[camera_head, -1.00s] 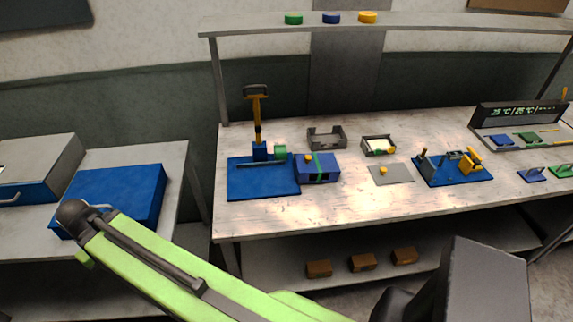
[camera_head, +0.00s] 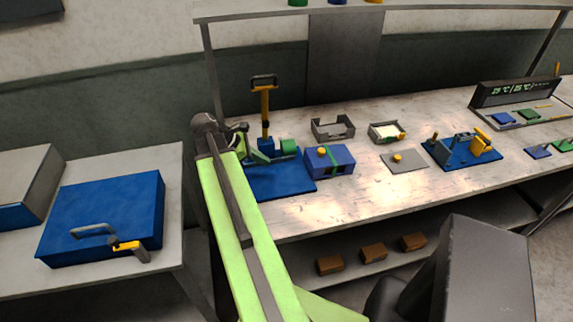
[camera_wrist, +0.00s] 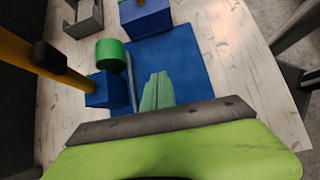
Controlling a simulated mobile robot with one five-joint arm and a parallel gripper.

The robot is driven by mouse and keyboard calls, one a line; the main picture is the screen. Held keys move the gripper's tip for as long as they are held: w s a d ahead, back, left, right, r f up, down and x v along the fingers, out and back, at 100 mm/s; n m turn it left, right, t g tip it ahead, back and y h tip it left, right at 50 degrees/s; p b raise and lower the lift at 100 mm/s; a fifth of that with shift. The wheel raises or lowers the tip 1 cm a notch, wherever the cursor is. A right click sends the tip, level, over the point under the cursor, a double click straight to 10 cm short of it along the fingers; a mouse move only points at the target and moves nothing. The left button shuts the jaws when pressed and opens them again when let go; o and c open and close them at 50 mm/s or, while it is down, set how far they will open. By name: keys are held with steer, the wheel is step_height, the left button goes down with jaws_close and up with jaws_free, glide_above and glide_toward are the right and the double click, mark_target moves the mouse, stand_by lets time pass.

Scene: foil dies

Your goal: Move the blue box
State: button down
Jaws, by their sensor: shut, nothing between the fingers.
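A small blue box (camera_head: 343,157) with a green band and a yellow knob sits on the bench, at the right edge of a flat blue mat (camera_head: 285,182). The box also shows at the top of the wrist view (camera_wrist: 150,20), partly cut off. My gripper (camera_wrist: 158,88) has its green fingers together, empty, above the mat (camera_wrist: 190,70). In the head view it (camera_head: 262,156) is left of the box and apart from it, partly hidden by my arm. A larger blue case (camera_head: 110,207) with a grey handle lies on the left table.
A yellow post press (camera_head: 265,110) with a blue block and green cylinder (camera_head: 289,146) stands at the mat's back, close to my gripper. Grey trays (camera_head: 332,128), a grey plate (camera_head: 404,161) and a blue fixture (camera_head: 462,153) lie to the right. A shelf runs above the bench.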

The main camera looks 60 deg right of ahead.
steer(key=s+d, duration=0.2)
steer(key=b, duration=0.8)
glide_toward(307, 169)
steer(key=shift+g, duration=0.4)
steer(key=f, duration=0.4)
steer(key=shift+w+a+f, duration=0.2)
steer(key=shift+w+f, duration=0.05)
steer(key=shift+f, duration=0.15)
steer(key=shift+s+d+r+p, duration=0.15)
steer(key=shift+s+d+p, duration=0.1)
steer(key=shift+s+d, duration=0.55)
steer(key=shift+s+d+r+p, duration=0.1)
steer(key=shift+s+d+p, duration=0.15)
steer(key=shift+s+d, duration=0.5)
steer(key=shift+a+n, duration=0.15)
steer(key=shift+n, duration=0.15)
